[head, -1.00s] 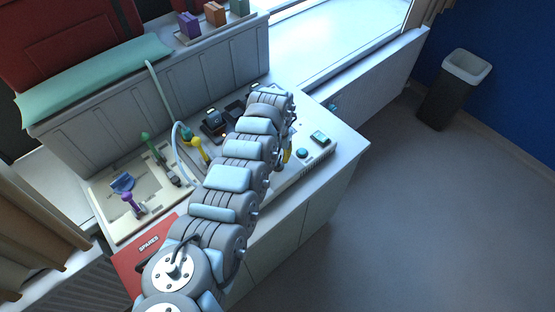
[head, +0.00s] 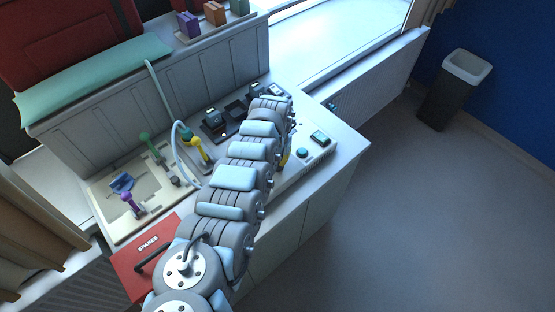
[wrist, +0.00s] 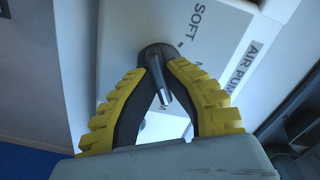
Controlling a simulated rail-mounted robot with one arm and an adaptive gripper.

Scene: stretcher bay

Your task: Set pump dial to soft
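In the wrist view the pump dial (wrist: 157,57) is a dark grey round knob with a raised grey bar. It sits on the white face of the air pump (wrist: 222,28). The word SOFT stands above and to the right of the dial; other lettering near it is partly covered. My gripper (wrist: 159,68) has two yellow ribbed fingers, and their tips close in on both sides of the knob's bar. The bar points down and slightly right in the picture, not toward SOFT. In the head view my arm hides the dial; only a bit of yellow finger shows.
The pump stands on a white counter (head: 347,146) with a teal button (head: 302,153) and a small dark green device (head: 320,138). To the left are a red SPARES box (head: 140,262) and a cream tray (head: 106,190) with coloured fittings. A bin (head: 447,90) stands on open floor.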

